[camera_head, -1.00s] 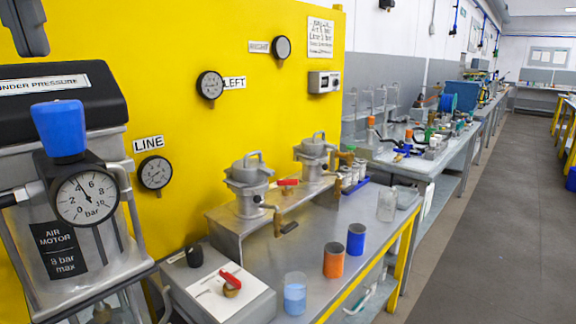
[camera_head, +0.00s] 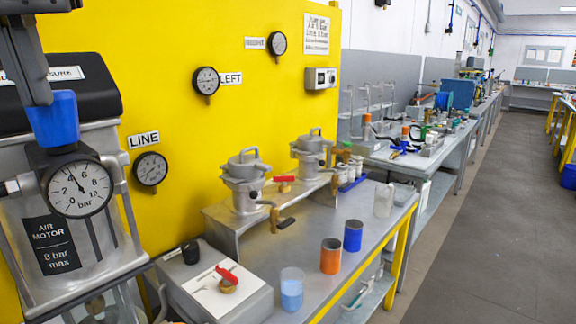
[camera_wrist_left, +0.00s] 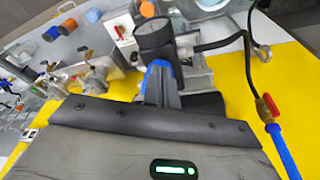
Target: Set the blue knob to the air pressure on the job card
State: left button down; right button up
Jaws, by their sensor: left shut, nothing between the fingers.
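The blue knob (camera_head: 56,122) stands on top of the air motor gauge (camera_head: 79,188) at the left. The gauge needle leans up and left, near the 4. My left gripper (camera_head: 38,98) is shut and comes down from above, its tip overlapping the top of the knob. I cannot tell whether they touch. In the left wrist view the blue knob (camera_wrist_left: 158,66) shows partly behind grey finger parts. The job card (camera_head: 317,34) is the white sheet high on the yellow panel; its small writing is blurred. My right gripper is not in view.
A LINE gauge (camera_head: 150,169) and a LEFT gauge (camera_head: 206,81) sit on the yellow panel. Two metal pots (camera_head: 243,182) stand on a raised shelf. Orange (camera_head: 330,256) and blue (camera_head: 353,236) cups stand on the bench. The aisle at the right is clear.

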pick_arm(q)
jog(key=shift+w+a+p, duration=0.15)
jog(key=shift+w+p, duration=0.15)
dwell(0.7)
jog(key=shift+r+p, duration=0.15)
jog(key=shift+p, duration=0.25)
jog(key=shift+s+a, duration=0.15)
jog(key=shift+a, duration=0.4)
jog(key=shift+s+f, duration=0.2)
jog(key=shift+s, duration=0.05)
jog(key=shift+s, duration=0.1)
jog(key=w+v, duration=0.1)
jog(key=v, duration=0.5)
jog(key=shift+a+r, duration=0.15)
jog(key=shift+r, duration=0.05)
